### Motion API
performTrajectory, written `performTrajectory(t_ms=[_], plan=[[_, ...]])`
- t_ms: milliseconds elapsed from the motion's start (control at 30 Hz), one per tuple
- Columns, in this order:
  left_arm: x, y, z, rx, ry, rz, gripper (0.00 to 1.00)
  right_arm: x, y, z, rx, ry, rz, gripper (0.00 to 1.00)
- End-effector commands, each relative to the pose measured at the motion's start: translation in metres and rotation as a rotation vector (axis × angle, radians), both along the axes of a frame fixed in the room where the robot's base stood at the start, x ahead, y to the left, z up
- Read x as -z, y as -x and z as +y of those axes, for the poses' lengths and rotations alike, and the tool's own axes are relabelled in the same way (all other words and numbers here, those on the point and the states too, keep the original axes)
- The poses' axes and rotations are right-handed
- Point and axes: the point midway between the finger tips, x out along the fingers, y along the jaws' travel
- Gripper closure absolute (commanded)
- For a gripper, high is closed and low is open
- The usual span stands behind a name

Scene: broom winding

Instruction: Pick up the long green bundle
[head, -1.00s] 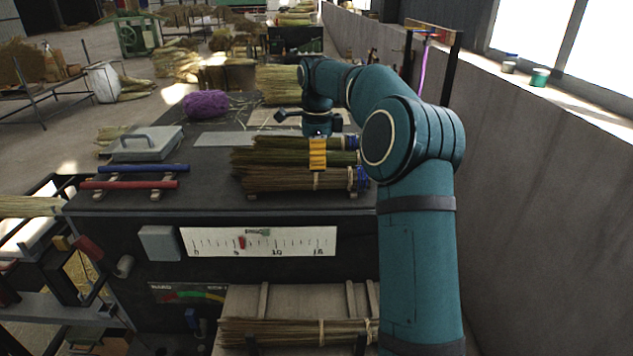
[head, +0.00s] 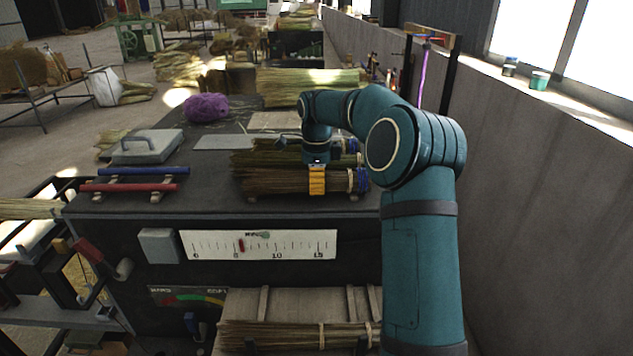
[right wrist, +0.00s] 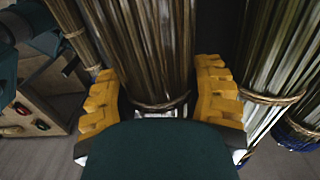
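Several long straw bundles lie crosswise on the dark bench, in greenish and brown tones, with blue bands at some right ends. A greener bundle (head: 275,160) lies toward the back of the pile and a browner bundle (head: 275,182) at the front. My right gripper (head: 317,192) points down over the front of the pile with its orange fingers. In the right wrist view, the gripper (right wrist: 160,105) is open, with one finger on each side of a tied bundle (right wrist: 150,55). I cannot tell whether the fingers touch it. My left gripper is not in view.
More bundles (right wrist: 275,60) lie close beside the right finger. Behind the pile is another pale green bundle (head: 310,85). A grey lidded box (head: 147,147), red rod (head: 130,186) and blue rod (head: 145,170) are at left. A wall (head: 540,190) runs along the right.

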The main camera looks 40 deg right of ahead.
Motion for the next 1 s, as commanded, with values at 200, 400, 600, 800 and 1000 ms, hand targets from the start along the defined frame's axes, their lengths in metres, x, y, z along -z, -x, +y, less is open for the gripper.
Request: performTrajectory(t_ms=[200, 400, 600, 800, 1000], plan=[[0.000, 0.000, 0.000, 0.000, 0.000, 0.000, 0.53, 0.000, 0.000, 0.000, 0.000, 0.000, 0.000, 0.82], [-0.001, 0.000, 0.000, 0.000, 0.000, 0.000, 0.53, -0.004, 0.000, 0.000, 0.000, 0.001, -0.001, 0.82], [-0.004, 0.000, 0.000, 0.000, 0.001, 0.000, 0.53, -0.035, -0.001, 0.000, 0.000, 0.003, -0.003, 0.82], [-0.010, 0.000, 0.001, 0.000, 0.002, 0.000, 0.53, -0.073, -0.001, 0.000, 0.000, 0.001, -0.003, 0.82], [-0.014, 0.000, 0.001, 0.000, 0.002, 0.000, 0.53, -0.096, -0.001, 0.000, 0.000, 0.001, -0.001, 0.82]])
